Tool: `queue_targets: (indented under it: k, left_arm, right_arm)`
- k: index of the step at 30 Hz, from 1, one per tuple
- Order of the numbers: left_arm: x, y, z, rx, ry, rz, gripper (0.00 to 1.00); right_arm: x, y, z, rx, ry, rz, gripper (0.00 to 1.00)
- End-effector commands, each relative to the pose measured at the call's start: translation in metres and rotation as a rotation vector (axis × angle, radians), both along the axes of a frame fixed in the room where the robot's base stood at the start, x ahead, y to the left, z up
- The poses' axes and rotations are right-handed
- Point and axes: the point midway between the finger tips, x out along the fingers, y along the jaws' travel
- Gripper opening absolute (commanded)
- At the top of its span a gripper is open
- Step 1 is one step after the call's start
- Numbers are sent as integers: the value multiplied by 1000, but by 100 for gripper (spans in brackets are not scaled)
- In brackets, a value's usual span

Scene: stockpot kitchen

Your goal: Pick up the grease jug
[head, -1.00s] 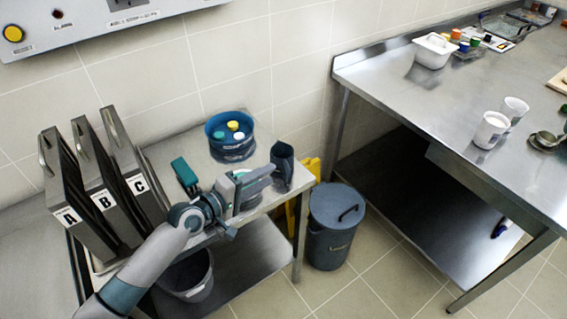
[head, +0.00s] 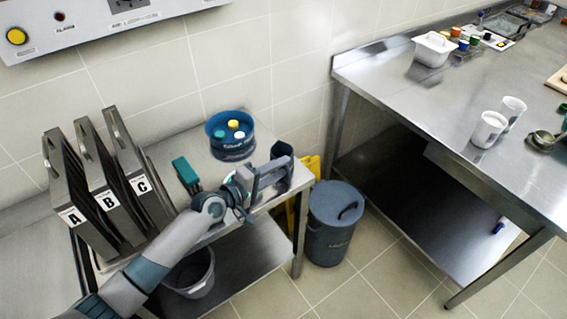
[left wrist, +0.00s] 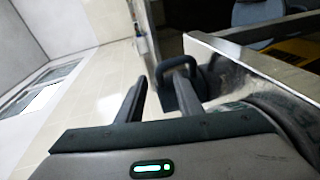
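The dark grey grease jug (head: 281,151) stands at the right end of the small steel table, partly hidden behind my left gripper in the head view. My left gripper (head: 279,170) is open, its fingers pointing right at the jug. In the left wrist view the two fingers of my left gripper (left wrist: 160,92) are apart. The jug's looped handle (left wrist: 163,70) shows ahead, between the fingers and behind the right one; I cannot tell whether they touch. The jug's body lies to the right. My right gripper is not in view.
A blue tub (head: 231,148) with coloured lids and a green-topped item (head: 186,173) stand on the small table (head: 262,205). A lidded grey bin (head: 334,225) is on the floor to the right. A steel counter (head: 420,110) lies beyond.

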Motion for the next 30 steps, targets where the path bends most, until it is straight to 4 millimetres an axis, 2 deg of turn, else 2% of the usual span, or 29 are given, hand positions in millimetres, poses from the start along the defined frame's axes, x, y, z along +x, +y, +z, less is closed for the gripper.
queue_targets:
  k: [16,17,20,21,30]
  left_arm:
    - [4,-3,-1,0,0,1,33]
    - [4,-3,-1,0,0,1,28]
    - [4,-3,-1,0,0,1,4]
    - [3,-3,-1,0,0,1,0]
    - [4,-3,0,-1,-1,1,0]
  right_arm:
    - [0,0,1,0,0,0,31]
    - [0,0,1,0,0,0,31]
    - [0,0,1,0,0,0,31]
    - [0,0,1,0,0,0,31]
    - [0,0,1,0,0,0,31]
